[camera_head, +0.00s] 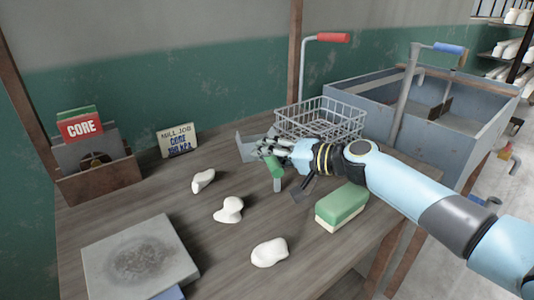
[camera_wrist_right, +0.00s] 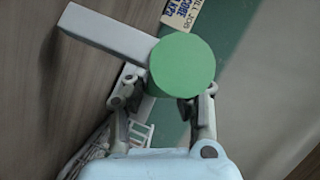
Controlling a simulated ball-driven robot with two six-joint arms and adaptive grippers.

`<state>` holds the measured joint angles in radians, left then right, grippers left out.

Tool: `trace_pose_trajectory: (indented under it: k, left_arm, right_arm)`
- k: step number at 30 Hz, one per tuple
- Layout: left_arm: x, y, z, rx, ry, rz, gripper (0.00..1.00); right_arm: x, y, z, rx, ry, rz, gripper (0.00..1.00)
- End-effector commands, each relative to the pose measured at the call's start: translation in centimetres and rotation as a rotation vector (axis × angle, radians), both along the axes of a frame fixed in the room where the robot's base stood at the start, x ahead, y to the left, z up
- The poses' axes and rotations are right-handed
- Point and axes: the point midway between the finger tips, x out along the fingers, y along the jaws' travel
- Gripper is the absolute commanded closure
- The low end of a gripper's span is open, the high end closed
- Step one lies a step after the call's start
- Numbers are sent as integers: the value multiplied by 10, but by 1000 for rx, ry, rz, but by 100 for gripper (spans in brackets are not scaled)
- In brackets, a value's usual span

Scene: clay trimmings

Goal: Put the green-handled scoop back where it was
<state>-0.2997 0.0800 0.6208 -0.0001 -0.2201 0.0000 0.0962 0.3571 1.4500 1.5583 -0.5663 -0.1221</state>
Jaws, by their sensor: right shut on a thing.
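My right gripper (camera_head: 270,151) reaches in from the right over the wooden bench and is shut on the green-handled scoop. The scoop's green handle (camera_head: 277,168) shows just below the fingers in the head view. In the right wrist view the round green handle end (camera_wrist_right: 183,65) sits between the fingers. A pale grey bar (camera_wrist_right: 100,35), seemingly part of the scoop, runs from it to the upper left. A grey metal piece (camera_head: 245,146) shows left of the gripper; I cannot tell whether it belongs to the scoop. My left gripper is not in view.
Several white clay lumps (camera_head: 229,210) lie on the bench (camera_head: 150,205). A grey slab (camera_head: 110,280) is front left, a green-and-white block (camera_head: 342,207) below my arm. Behind stand a CORE box (camera_head: 97,186), a lettered card (camera_head: 178,140), a wire basket (camera_head: 345,122) and grey bins (camera_head: 440,148).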

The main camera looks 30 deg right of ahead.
Motion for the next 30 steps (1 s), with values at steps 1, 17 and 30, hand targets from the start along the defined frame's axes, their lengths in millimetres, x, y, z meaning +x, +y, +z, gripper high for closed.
trace_pose_trajectory:
  k: [1, 17, 30]
  left_arm:
    - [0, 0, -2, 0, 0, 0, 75]
    - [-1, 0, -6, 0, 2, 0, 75]
    - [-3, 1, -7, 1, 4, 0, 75]
  right_arm:
    - [0, 0, -1, 0, -2, 0, 100]
    - [0, 0, -5, 0, -2, 0, 52]
    - [-16, -10, -3, -5, 0, 0, 52]
